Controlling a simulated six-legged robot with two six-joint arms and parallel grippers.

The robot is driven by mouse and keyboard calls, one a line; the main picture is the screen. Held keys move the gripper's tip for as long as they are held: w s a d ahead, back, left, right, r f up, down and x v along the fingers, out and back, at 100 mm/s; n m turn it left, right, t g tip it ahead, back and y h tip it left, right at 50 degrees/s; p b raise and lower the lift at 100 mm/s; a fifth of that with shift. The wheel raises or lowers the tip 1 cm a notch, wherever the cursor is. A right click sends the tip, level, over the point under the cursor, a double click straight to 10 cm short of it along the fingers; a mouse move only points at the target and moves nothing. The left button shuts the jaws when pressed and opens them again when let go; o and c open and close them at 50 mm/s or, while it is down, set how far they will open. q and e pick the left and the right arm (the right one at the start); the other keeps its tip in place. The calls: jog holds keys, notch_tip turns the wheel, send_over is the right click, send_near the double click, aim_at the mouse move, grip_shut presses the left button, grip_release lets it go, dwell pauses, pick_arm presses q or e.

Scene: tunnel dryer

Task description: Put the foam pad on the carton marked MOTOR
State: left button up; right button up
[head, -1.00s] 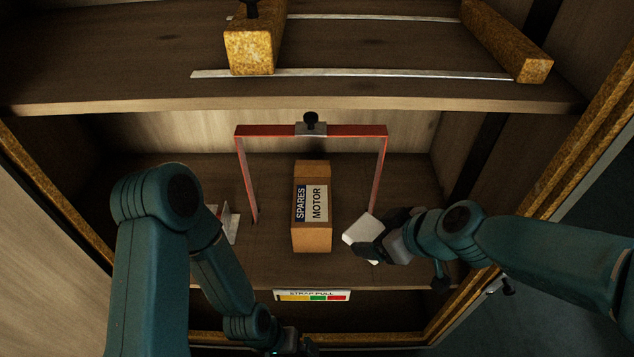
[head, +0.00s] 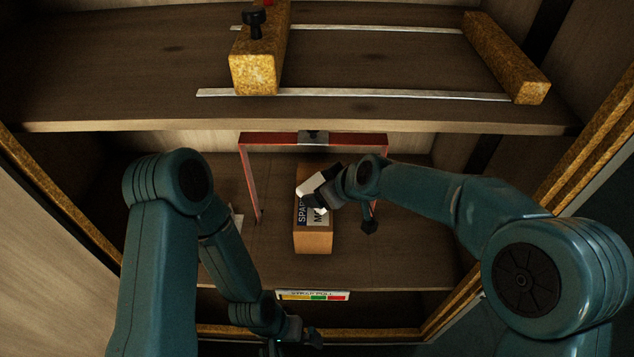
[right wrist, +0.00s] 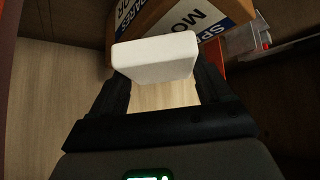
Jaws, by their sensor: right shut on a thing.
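The carton marked SPARES MOTOR (head: 313,238) stands on the lower shelf, inside the red frame. My right gripper (head: 320,192) is shut on the white foam pad (head: 312,184), over the upper part of the carton, and hides part of its label. In the right wrist view the foam pad (right wrist: 155,58) is between the two fingers, with the carton (right wrist: 160,17) behind it. I cannot tell whether pad and carton touch. My left gripper (head: 305,340) is low at the front, below the shelf edge; its fingers are too dark and small to read.
A red frame (head: 275,140) arches over the carton, close to my right arm. A strap-pull gauge (head: 313,295) is on the shelf's front edge. The upper shelf (head: 360,65) carries cork-coloured blocks and metal rails. A pale item (head: 237,222) lies left of the frame, partly hidden.

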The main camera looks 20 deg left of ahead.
aim_at(316, 186)
jog(key=shift+w+a+f+b, duration=0.25)
jog(key=shift+w+a+f, duration=0.1)
jog(key=shift+a+f, duration=0.15)
jog(key=shift+w+a+f+b, duration=0.2)
jog(key=shift+w+a+f, duration=0.15)
jog(key=shift+a, duration=0.25)
jog(key=o, duration=1.1)
jog(key=shift+r, duration=0.15)
jog(key=p+v, duration=0.2)
jog(key=v, duration=1)
jog(key=shift+d, duration=0.1)
